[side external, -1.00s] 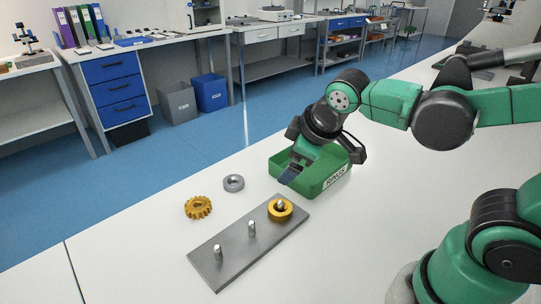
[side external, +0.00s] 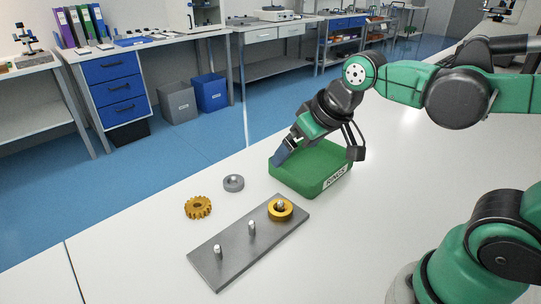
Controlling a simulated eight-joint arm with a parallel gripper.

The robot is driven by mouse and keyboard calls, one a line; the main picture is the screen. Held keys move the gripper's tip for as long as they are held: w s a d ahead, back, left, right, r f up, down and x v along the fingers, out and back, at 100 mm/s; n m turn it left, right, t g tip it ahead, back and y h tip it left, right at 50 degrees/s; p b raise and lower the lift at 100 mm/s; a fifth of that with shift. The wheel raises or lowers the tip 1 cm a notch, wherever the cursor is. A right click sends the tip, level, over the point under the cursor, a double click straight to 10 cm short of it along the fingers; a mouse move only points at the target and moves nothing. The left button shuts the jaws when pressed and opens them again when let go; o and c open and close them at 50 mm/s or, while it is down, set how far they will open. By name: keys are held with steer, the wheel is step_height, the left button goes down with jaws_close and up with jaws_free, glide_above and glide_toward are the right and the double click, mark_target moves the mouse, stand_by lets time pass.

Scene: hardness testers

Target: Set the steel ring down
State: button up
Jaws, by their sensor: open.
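The steel ring (side external: 233,183) lies flat on the white table, left of the green bin, with nothing holding it. My gripper (side external: 281,157) is open and empty, tilted down to the left, over the left rim of the green bin (side external: 335,182) labelled RINGS. It is up and to the right of the steel ring and clear of it.
A grey plate (side external: 232,259) with upright pegs lies at the front. A brass ring (side external: 280,209) sits around its far right peg; the other two pegs are bare. A brass gear (side external: 198,207) lies left of the plate. The table right of the plate is clear.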

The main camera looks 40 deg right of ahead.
steer(key=w+g, duration=0.2)
steer(key=w, duration=0.5)
steer(key=m+g, duration=0.2)
steer(key=g, duration=0.2)
glide_above(234, 177)
steer(key=s, duration=0.2)
steer(key=f, duration=0.5)
steer(key=a+f, duration=0.1)
steer(key=f, duration=0.2)
steer(key=shift+w+f, duration=0.2)
steer(key=shift+f, duration=0.15)
steer(key=shift+w+f, duration=0.15)
steer(key=shift+f, duration=0.55)
step_height(234, 177, down, 5)
steer(key=shift+r, duration=0.1)
jaws_close()
